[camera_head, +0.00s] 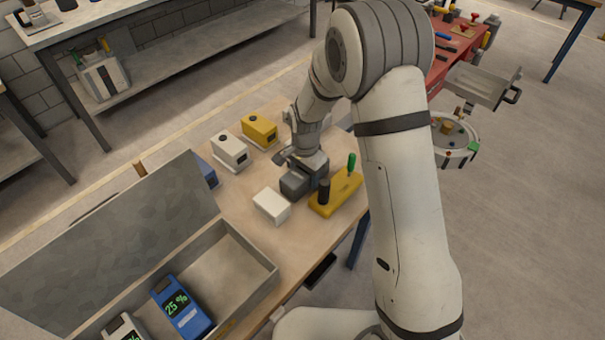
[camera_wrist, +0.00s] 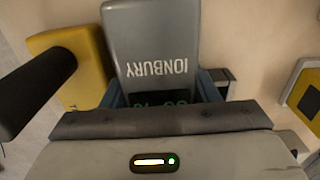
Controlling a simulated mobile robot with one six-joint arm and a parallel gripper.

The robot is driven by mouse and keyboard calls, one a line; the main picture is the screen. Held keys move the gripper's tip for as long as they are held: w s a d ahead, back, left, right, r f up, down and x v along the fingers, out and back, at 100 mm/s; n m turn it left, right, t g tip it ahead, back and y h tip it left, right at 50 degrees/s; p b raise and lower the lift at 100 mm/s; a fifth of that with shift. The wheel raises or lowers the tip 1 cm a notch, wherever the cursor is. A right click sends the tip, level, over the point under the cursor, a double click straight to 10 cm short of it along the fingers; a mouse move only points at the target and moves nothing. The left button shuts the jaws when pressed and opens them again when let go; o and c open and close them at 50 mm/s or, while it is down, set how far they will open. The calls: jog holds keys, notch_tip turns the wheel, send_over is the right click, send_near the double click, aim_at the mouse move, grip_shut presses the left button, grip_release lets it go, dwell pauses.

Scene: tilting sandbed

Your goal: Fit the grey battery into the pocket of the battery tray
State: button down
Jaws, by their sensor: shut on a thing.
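The grey battery, lettered IONBURY upside down, fills the upper middle of the wrist view (camera_wrist: 155,45). Part of a dark display with green marks shows at its near end. My gripper (camera_wrist: 165,95) is shut on this end, with bluish jaws on both sides. In the head view, my gripper (camera_head: 303,168) is low over the wooden table, and the grey battery (camera_head: 294,186) shows beneath it. I cannot tell whether the battery touches the table. A grey open case (camera_head: 248,250) at lower left holds a blue and a white battery and has bare floor beside them; I cannot tell if it is the battery tray.
A yellow holder (camera_head: 340,196) with black and green handles stands close right of my gripper. A white block (camera_head: 271,206) lies close in front. A white battery (camera_head: 229,152) and a yellow battery (camera_head: 259,130) stand behind. The case's raised lid (camera_head: 120,235) is tall.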

jog(key=shift+f, duration=0.1)
jog(key=c, duration=0.5)
grip_release()
notch_tip(320, 180, up, 12)
jog(key=p, duration=0.7)
